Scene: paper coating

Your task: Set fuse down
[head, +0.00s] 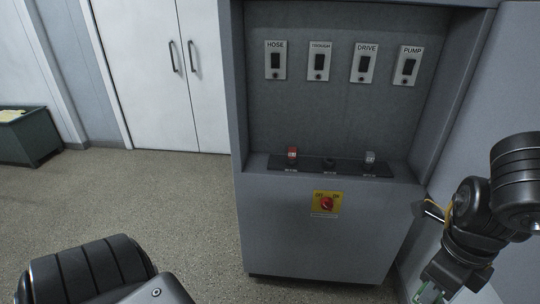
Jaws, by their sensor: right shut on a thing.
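My right gripper (428,292) is at the bottom right edge, pointing down, in front of and to the right of the grey cabinet. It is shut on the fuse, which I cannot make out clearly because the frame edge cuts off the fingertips. A dark strip (350,169) on the cabinet's ledge carries a red-topped fuse (292,154) at left and a grey one (370,158) at right. Between them is a dark, low socket (328,163) that looks empty. My left gripper is out of view; only part of my left arm shows at bottom left.
The cabinet's back panel has switches labelled HOSE (275,61), one hard to read (319,62), DRIVE (364,64) and PUMP (408,66). A red knob on a yellow plate (327,203) is on the front. A dark green bin (30,138) stands far left. The floor at left is clear.

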